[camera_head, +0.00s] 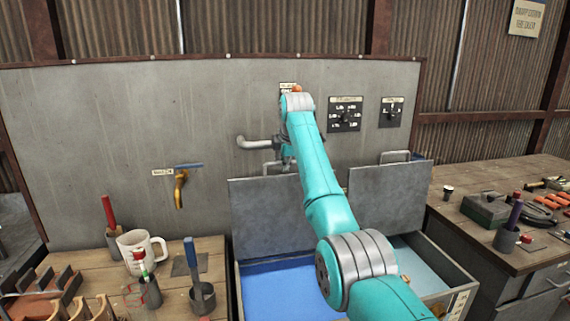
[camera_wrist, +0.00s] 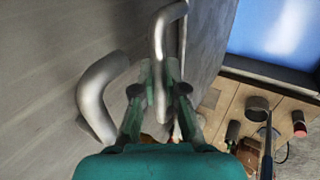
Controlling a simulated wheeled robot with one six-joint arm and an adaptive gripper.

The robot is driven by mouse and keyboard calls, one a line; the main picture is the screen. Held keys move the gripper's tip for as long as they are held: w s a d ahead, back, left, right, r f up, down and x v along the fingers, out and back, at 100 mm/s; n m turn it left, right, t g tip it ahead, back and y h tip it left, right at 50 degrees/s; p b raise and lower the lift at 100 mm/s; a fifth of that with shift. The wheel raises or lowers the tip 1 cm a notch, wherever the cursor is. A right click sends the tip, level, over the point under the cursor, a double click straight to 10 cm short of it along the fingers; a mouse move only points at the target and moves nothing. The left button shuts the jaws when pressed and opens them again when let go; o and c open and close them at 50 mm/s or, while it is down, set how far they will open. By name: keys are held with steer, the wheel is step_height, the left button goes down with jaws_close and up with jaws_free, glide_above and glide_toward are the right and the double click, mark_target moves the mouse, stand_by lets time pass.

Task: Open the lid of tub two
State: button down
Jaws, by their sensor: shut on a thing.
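Two grey metal lids stand raised against the back panel in the head view. The left lid (camera_head: 262,215) is upright over a tub with bright blue liquid (camera_head: 275,283). The right lid (camera_head: 385,200) is upright over a tub with paler liquid (camera_head: 418,262). I cannot read which tub is two. My gripper (camera_wrist: 160,92) is shut on the left lid's bent metal handle (camera_wrist: 158,40), at that lid's top edge. In the head view my arm hides part of both lids and most of my gripper. The blue liquid also shows in the wrist view (camera_wrist: 275,28).
A metal spout (camera_head: 255,143) sticks out of the panel just left of my gripper; it is close in the wrist view (camera_wrist: 93,95). A yellow tap (camera_head: 180,188) hangs further left. Benches with a mug (camera_head: 140,250) and tools flank the tubs.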

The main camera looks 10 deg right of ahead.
stand_by(0.3)
steer(key=c, duration=1.2)
jaws_free()
steer(key=shift+r, duration=0.1)
steer(key=v, duration=1.1)
steer(key=shift+s+r, duration=0.2)
steer(key=shift+r, duration=0.15)
